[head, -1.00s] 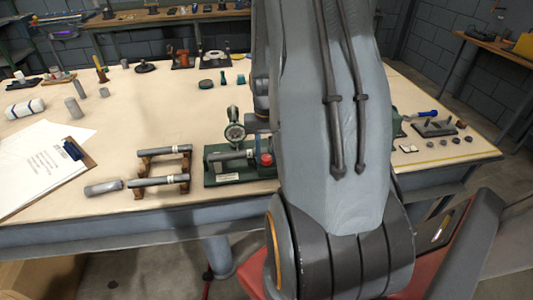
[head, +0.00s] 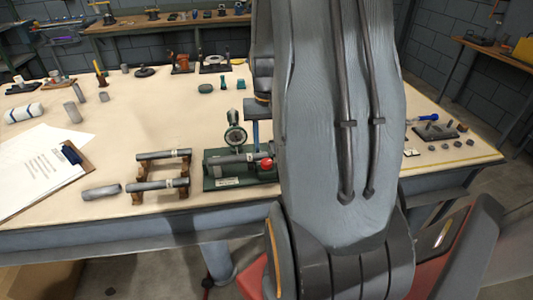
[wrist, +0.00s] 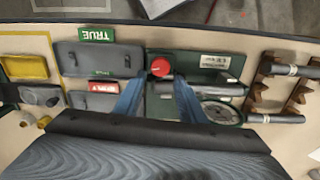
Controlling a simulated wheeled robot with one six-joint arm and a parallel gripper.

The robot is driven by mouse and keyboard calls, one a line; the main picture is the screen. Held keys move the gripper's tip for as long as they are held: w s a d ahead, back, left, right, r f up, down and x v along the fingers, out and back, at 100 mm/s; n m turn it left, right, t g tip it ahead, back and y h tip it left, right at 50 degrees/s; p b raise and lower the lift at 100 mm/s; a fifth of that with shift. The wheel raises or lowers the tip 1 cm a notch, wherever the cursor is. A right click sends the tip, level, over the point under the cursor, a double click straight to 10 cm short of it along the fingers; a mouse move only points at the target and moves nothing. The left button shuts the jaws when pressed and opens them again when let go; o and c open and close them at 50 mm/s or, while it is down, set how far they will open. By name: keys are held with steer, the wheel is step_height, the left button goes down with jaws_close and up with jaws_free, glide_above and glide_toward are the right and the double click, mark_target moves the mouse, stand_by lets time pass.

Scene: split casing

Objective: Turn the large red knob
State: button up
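The large red knob (head: 266,164) is on the right part of a green fixture (head: 222,183) near the bench's front edge. In the wrist view the red knob (wrist: 160,67) has a white mark and shows just beyond and between my fingertips. My gripper (wrist: 160,84) is open and empty, with one blue finger on each side of the knob's line. I cannot tell how far above the knob the fingertips are. In the head view my arm hides most of the gripper; a blue finger shows behind the knob.
A round dial gauge (head: 235,136) stands at the back of the fixture, close to the gripper. A grey cylinder lies on the fixture. Grey bars on a brown rack (head: 183,190) are to the left.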

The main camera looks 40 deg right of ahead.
steer(key=shift+r, duration=1)
steer(key=s+a+r+n, duration=0.1)
steer(key=s+a+n, duration=0.1)
steer(key=a, duration=1)
steer(key=s+a+r+n+t+b, duration=0.1)
steer(key=a+n, duration=0.4)
steer(key=a, duration=0.8)
steer(key=shift+s+a, duration=0.2)
steer(key=shift+s, duration=0.55)
steer(key=shift+c, duration=0.7)
